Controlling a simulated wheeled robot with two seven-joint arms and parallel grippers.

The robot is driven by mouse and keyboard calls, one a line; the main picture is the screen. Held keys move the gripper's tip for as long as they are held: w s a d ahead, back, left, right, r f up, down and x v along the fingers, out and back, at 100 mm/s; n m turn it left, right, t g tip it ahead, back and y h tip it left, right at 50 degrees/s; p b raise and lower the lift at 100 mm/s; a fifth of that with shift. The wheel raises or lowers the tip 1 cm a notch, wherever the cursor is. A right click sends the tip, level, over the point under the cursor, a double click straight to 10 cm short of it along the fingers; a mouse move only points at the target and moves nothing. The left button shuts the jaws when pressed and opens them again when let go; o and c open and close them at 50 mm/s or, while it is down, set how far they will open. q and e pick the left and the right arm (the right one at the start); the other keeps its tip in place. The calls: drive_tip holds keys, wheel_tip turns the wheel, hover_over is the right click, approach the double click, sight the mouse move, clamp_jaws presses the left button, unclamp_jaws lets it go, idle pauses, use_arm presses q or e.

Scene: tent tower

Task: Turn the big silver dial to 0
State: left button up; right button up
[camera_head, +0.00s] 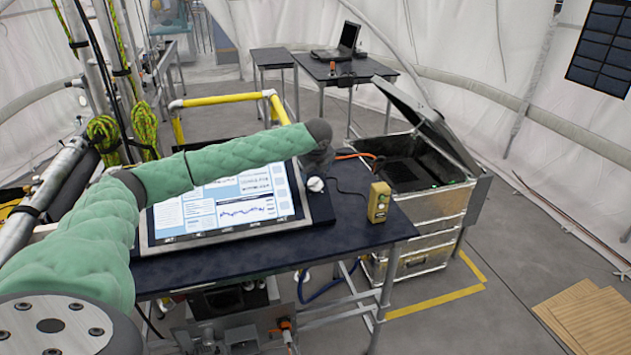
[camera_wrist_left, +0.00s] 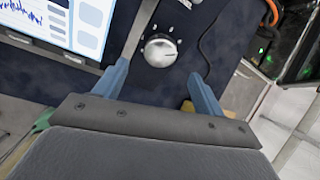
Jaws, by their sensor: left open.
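The big silver dial (camera_wrist_left: 160,50) is a round knob on a dark panel with light marks around it. A line on its face points to the right in the left wrist view; I cannot read any number there. In the head view the dial (camera_head: 315,184) shows small, just right of the screen. My left gripper (camera_wrist_left: 158,72) is open, its two blue fingers apart, with the dial beyond and between the tips, not gripped. In the head view this gripper (camera_head: 318,160) is dark and blurred above the dial. My right gripper is not in view.
A tilted screen (camera_head: 230,205) stands left of the dial on a dark table (camera_head: 350,230). A yellow handheld device (camera_head: 379,202) with a black cable stands to the right. An open metal case (camera_head: 425,205) is beyond the table's right end.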

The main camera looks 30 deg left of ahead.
sight(315, 184)
use_arm(q)
drive_tip(key=p+x, duration=0.3)
drive_tip(key=x, duration=0.3)
drive_tip(key=shift+w+f, duration=0.1)
drive_tip(key=shift+f, duration=0.1)
drive_tip(key=shift+w+a+f, duration=0.1)
drive_tip(key=shift+f, duration=0.3)
drive_tip(key=shift+c, duration=0.4)
drive_tip(key=c, duration=0.9)
